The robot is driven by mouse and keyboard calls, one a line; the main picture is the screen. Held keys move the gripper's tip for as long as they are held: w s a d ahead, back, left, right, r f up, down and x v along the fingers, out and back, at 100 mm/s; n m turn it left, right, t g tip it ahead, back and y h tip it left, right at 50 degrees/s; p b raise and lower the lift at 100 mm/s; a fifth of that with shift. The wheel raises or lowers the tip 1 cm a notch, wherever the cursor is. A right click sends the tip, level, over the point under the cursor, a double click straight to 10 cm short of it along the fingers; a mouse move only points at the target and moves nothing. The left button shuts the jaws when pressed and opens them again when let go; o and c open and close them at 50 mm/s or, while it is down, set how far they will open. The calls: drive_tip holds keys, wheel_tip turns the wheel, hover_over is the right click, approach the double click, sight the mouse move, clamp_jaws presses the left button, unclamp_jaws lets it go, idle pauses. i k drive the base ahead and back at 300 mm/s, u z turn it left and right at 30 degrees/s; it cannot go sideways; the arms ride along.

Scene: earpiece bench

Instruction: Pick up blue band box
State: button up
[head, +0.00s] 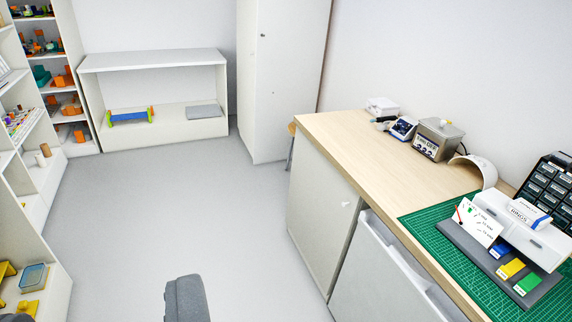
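A small blue box (501,246) lies on a dark grey tray (468,244) on the workbench at the right. It is the leftmost and farthest in a row with a yellow box (511,268) and a green box (527,284), each with a small white label too small to read. A dark grey part of my gripper (186,299) shows at the bottom edge, left of centre, over the floor. It is far from the blue box, and its fingertips cannot be made out.
The tray rests on a green cutting mat (416,219) on the wooden bench top (345,137). A white card (478,222) and a white drawer box (513,233) stand behind the row. A dark drawer cabinet (546,186) is at the right. Shelves (35,205) line the left; the grey floor between is clear.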

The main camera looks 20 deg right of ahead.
sight(530, 214)
drive_tip(key=i, duration=2.65)
drive_tip(key=z, duration=3.3)
drive_tip(key=i, duration=1)
drive_tip(key=z, duration=0.05)
